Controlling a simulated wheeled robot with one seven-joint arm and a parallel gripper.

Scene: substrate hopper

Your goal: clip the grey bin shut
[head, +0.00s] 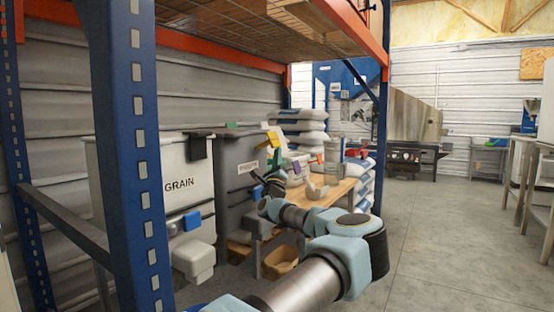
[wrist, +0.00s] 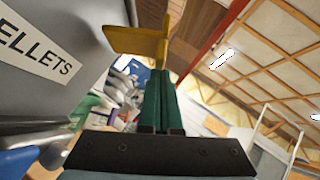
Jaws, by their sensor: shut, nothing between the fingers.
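The grey bin (head: 233,172) stands behind the rack post, right of the white bin. Its wall fills the left of the wrist view (wrist: 55,25), with a label reading PELLETS (wrist: 38,45). A yellow clip piece (head: 272,139) sits at the bin's upper right edge; it also shows in the wrist view (wrist: 135,41). A blue part (head: 257,192) is lower on the bin's front. My gripper (wrist: 160,72) is shut and empty, its green fingers pointing up with their tips at the yellow piece. I cannot tell whether they touch it. The lid's seating is unclear.
A white bin marked GRAIN (head: 180,182) stands left of the grey bin. A blue rack post (head: 134,150) is in front. A wooden bench (head: 335,193) and stacked white sacks (head: 300,130) are to the right. The concrete floor (head: 440,240) at right is clear.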

